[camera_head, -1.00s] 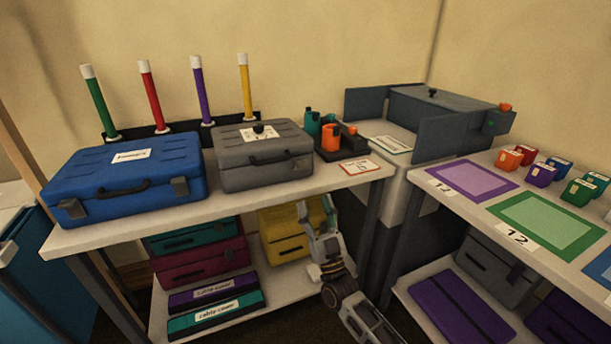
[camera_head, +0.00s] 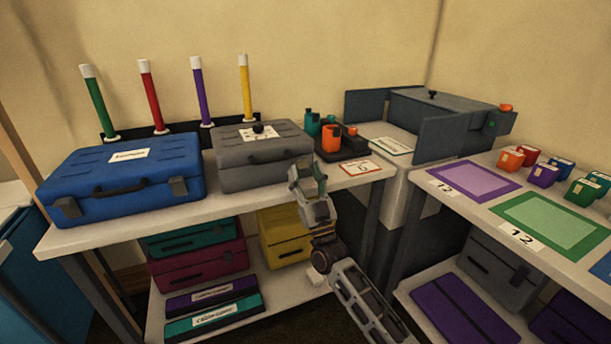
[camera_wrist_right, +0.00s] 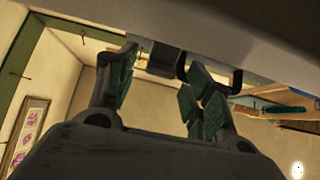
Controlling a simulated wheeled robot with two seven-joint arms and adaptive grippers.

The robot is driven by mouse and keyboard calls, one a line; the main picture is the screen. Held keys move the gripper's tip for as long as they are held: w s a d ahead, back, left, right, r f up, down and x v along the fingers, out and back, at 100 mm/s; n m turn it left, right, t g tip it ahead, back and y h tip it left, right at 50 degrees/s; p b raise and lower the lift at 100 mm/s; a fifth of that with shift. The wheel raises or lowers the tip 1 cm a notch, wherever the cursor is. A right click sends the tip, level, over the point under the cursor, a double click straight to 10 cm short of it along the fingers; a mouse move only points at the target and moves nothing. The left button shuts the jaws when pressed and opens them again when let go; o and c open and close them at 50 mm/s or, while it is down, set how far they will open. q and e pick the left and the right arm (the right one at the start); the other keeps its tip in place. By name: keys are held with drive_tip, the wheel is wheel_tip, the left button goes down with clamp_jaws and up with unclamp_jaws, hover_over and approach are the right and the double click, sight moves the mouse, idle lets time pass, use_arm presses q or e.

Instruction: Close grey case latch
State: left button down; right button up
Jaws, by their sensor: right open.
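The grey case (camera_head: 240,178) sits lid down on the table, with a dark handle on its front. Its latch at the front right corner is largely hidden behind my right gripper in the head view. My right gripper (camera_head: 308,178) is just in front of that corner, pointing up, its jaws open. In the right wrist view, the two green-padded fingers (camera_wrist_right: 163,95) stand apart. A dark bracket-like part (camera_wrist_right: 168,62) shows between and above them; I cannot tell if it is the latch or if the fingers touch it. My left gripper is out of view.
A blue case (camera_head: 120,180) stands left of the grey case. A black holder (camera_head: 345,147) with orange and teal items and a red-edged card (camera_head: 361,167) are on its right. The table edge and lower shelf are close to my right arm.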

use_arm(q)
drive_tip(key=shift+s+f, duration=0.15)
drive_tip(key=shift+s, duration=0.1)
use_arm(e)
drive_tip(key=shift+w+r, duration=0.1)
drive_tip(key=shift+c, duration=0.3)
drive_tip(key=c, duration=1)
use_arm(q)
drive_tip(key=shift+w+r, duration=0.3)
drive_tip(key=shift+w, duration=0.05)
use_arm(e)
drive_tip(key=shift+o, duration=0.2)
